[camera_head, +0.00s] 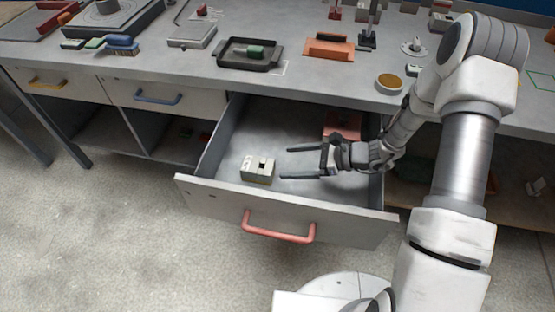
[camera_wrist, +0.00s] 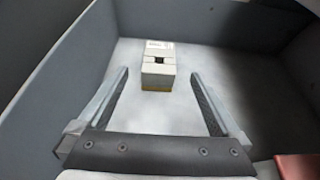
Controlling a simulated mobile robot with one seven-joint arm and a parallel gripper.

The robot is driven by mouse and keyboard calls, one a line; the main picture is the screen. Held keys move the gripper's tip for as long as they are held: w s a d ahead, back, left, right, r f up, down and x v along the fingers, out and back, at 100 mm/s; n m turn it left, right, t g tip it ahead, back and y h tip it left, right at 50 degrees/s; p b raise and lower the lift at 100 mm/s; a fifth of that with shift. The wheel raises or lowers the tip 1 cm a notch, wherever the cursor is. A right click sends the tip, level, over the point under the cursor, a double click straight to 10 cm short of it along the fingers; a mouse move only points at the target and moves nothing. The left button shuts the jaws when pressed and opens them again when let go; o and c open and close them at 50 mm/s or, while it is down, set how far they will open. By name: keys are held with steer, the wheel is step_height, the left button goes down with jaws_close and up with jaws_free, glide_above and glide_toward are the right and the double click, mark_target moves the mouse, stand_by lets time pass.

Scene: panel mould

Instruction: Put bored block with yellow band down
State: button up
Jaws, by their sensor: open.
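The bored block with the yellow band (camera_head: 258,169) is a pale block with a dark hole in it. It rests on the floor of the open drawer (camera_head: 286,226), left of my gripper. In the wrist view the block (camera_wrist: 158,66) shows its dark hole and a yellow band along its near lower edge. My gripper (camera_head: 283,163) is inside the drawer space with its jaws wide open and empty. In the wrist view the two fingers (camera_wrist: 160,76) point towards the block, which is apart from both of them.
A reddish block (camera_head: 343,124) lies at the back right of the drawer and shows at the wrist view's lower right corner (camera_wrist: 297,168). The drawer walls surround my gripper. The bench top above holds a black tray (camera_head: 249,55), an orange tray (camera_head: 328,47) and a round dish (camera_head: 389,83).

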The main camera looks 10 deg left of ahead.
steer(key=shift+d+r, duration=0.2)
steer(key=shift+d, duration=0.25)
steer(key=s+d+r+n+t+h, duration=0.1)
steer(key=s+d+r+n+h, duration=0.3)
steer(key=r, duration=0.6)
steer(key=s+d+r+n+t+h, duration=0.2)
steer(key=s+d+r+n+h, duration=0.3)
steer(key=s+r+n, duration=0.3)
steer(key=s+d+r+n+t+h, duration=0.1)
steer(key=s+d+r+n+h, duration=0.3)
steer(key=r, duration=0.7)
steer(key=s+d+n, duration=0.2)
steer(key=d, duration=0.1)
steer(key=shift+s+r+n+t, duration=0.25)
steer(key=shift+r+n+t, duration=0.05)
steer(key=shift+n, duration=0.1)
steer(key=shift+r, duration=0.1)
